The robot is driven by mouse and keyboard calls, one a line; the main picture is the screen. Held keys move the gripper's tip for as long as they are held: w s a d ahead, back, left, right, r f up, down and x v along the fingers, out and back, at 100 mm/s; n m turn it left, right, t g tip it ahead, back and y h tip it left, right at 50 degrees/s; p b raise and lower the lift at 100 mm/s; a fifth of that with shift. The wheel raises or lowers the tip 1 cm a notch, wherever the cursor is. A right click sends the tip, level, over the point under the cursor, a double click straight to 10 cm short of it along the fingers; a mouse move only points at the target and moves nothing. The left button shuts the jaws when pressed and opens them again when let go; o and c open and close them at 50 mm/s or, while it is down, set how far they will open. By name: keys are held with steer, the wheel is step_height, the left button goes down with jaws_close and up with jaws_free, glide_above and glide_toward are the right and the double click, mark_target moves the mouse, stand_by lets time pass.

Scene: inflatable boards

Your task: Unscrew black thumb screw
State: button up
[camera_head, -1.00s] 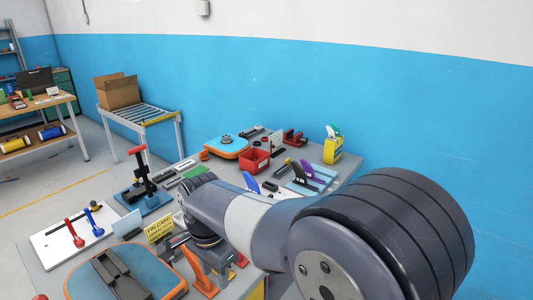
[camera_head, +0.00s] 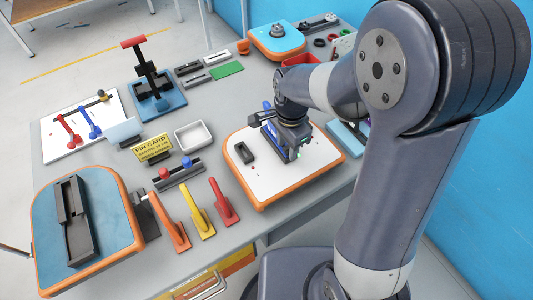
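I cannot make out a black thumb screw; it is too small or hidden. A white board with an orange rim (camera_head: 262,192) lies on the grey table, near its right front edge. A small black slotted block (camera_head: 243,153) sits on the board's left part. My gripper (camera_head: 290,156) points down at the right part of the board, right of this block. The wrist and a dark piece around the fingertips hide what is beneath. I cannot tell whether the fingers touch anything or are open or shut.
A blue board with an orange rim (camera_head: 103,208) lies at the front left with a long black piece on it. Orange, yellow (camera_head: 198,214) and red fins stand left of the white board. A yellow FIN CARD sign (camera_head: 152,149) and a white tray (camera_head: 193,136) stand behind.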

steer(key=shift+w+d+f, duration=0.1)
steer(key=shift+f, duration=0.1)
jaws_close()
steer(key=c, duration=0.7)
jaws_free()
jaws_close()
steer(key=n, duration=0.3)
steer(key=shift+n, duration=0.3)
